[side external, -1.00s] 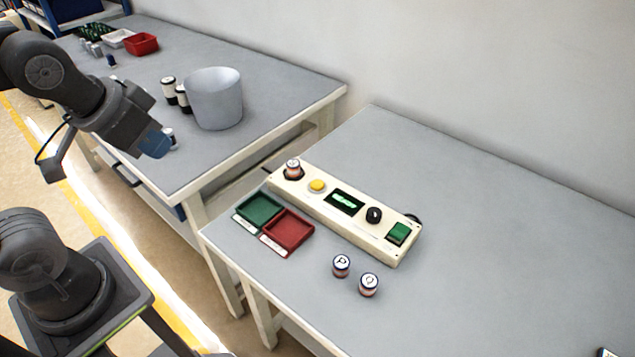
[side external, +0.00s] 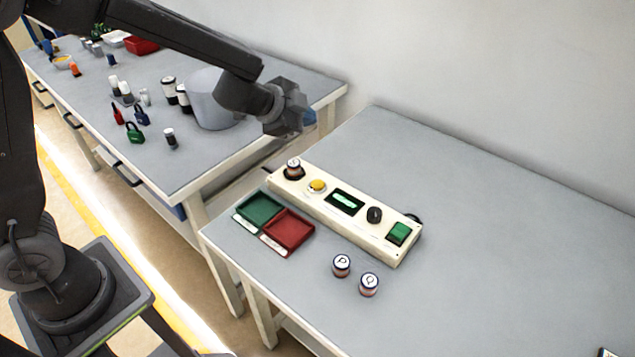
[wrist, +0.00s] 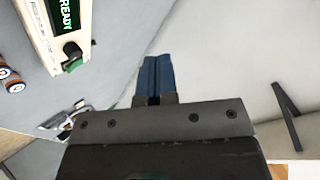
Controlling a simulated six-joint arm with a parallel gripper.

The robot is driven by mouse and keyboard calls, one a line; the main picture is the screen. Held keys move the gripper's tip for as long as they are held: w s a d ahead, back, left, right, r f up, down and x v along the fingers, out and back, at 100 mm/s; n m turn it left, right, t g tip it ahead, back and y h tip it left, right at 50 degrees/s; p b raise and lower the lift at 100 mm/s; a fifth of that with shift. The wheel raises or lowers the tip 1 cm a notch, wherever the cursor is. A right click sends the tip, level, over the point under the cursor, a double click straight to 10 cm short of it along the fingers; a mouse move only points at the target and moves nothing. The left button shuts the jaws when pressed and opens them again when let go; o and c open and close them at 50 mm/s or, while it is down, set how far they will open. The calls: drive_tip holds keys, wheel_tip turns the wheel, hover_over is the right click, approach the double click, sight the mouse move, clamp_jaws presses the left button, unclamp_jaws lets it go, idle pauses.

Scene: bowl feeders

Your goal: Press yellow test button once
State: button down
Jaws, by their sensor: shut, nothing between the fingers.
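The yellow test button (side external: 317,186) is a round cap near the left end of the cream tester box (side external: 376,238), on the right-hand bench. A small cylinder sits upright in the socket (side external: 293,171) left of the button. My gripper (side external: 309,118) is above and behind the button, clear of the box, over the gap between the benches and the wall. In the wrist view its blue fingers (wrist: 154,80) are together with nothing between them. There the tester's display (wrist: 66,12) reads READY; the yellow button is out of that view.
Green (side external: 259,209) and red (side external: 288,231) trays lie in front of the tester. Two cylinders, marked P (side external: 341,265) and Q (side external: 369,284), stand near it. A grey bin (side external: 209,108) and several padlocks and cylinders are on the left bench. The right bench is mostly clear.

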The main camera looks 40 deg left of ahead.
sight(317, 185)
drive_tip(key=f, duration=0.1)
drive_tip(key=d+f+m+g+h, duration=0.1)
drive_tip(key=f, duration=0.1)
drive_tip(key=w+d+f+m+g, duration=0.1)
drive_tip(key=f, duration=0.1)
drive_tip(key=shift+d+f+h, duration=0.1)
drive_tip(key=shift+d+h, duration=0.1)
drive_tip(key=shift+h, duration=0.1)
drive_tip(key=shift+f, duration=4.4)
drive_tip(key=shift+f, duration=0.4)
drive_tip(key=shift+f, duration=0.5)
drive_tip(key=shift+r, duration=0.95)
